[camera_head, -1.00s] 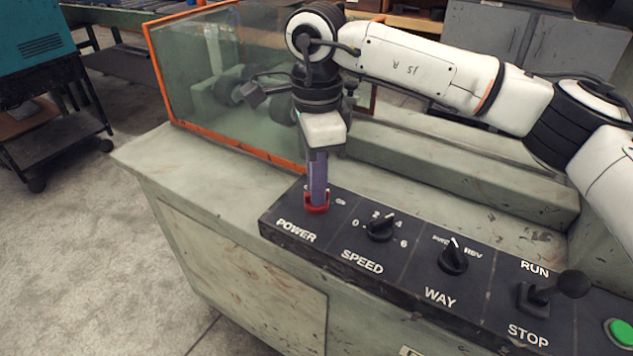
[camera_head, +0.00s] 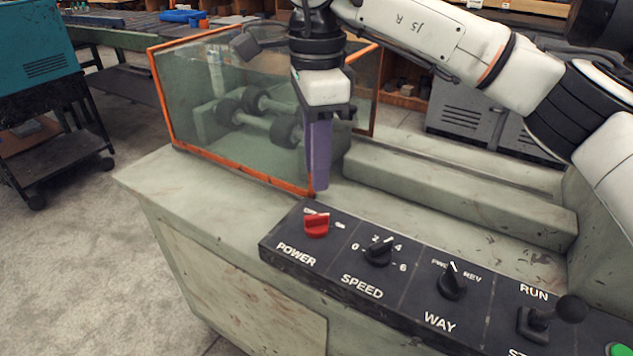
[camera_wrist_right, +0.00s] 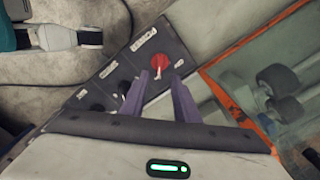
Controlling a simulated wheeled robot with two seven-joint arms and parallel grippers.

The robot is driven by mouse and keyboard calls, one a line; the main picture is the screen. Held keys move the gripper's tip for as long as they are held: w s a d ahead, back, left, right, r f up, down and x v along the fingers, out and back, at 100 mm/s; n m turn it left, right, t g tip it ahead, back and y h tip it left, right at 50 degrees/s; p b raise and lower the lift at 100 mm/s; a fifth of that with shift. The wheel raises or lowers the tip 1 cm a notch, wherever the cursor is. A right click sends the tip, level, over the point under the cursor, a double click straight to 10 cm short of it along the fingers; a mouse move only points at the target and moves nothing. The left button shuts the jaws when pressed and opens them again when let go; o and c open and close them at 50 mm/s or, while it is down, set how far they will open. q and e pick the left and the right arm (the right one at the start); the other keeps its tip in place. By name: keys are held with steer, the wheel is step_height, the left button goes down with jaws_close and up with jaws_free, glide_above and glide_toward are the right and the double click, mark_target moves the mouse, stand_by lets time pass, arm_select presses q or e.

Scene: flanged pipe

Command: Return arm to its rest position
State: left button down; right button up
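My right arm comes in from the right in the head view. Its gripper (camera_head: 319,187) points down above the machine's top, just behind the control panel (camera_head: 379,222). In the right wrist view its two purple fingers (camera_wrist_right: 161,77) stand apart with nothing between them. The red POWER knob (camera_head: 316,225) is free of the fingers, and it also shows in the right wrist view (camera_wrist_right: 160,62) beyond the fingertips. My left gripper is not in view.
The panel also carries the SPEED knob (camera_head: 378,251), the WAY knob (camera_head: 452,282), a RUN/STOP lever (camera_head: 543,312) and a green button (camera_head: 618,350). An orange-framed clear guard (camera_head: 165,105) stands close behind the gripper. The machine top to the left is clear.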

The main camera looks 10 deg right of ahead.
steer(key=shift+r, duration=0.65)
